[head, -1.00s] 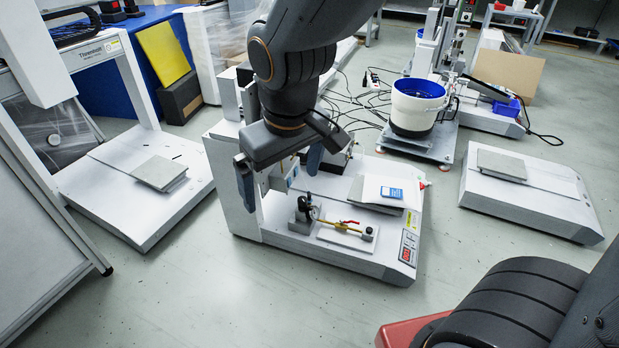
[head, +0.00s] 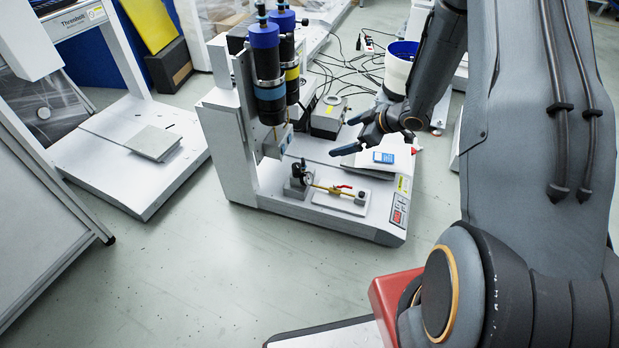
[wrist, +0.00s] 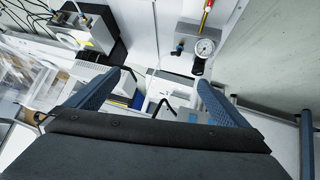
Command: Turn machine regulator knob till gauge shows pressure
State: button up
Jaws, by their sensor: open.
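The machine (head: 243,185) is a white bench unit with an upright column. A small pressure gauge (head: 306,180) sits on a dark regulator block (head: 296,189) on its base. In the wrist view the round white gauge face (wrist: 205,47) is at upper right; its needle is too small to read. I cannot clearly tell the regulator knob from the dark parts around it. My gripper (head: 350,134) is open and empty, above the machine's back right part, apart from the regulator. In the wrist view its blue fingers (wrist: 165,78) spread below the gauge.
A brass pipe with a red-handled valve (head: 340,188) runs right from the gauge. Two blue-capped screwdriver cylinders (head: 267,75) stand on the column. A red display (head: 397,216) is at the base's front right. Floor in front is clear.

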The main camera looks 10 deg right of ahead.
jog(key=s+d+f+n+y, duration=0.1)
jog(key=s+d+f+y, duration=0.25)
jog(key=s+f, duration=0.45)
jog(key=w+a+f+b, duration=0.3)
jog(key=a+b, duration=0.3)
jog(key=a, duration=0.2)
jog(key=shift+f+g+y, duration=0.4)
jog(key=shift+y, duration=0.05)
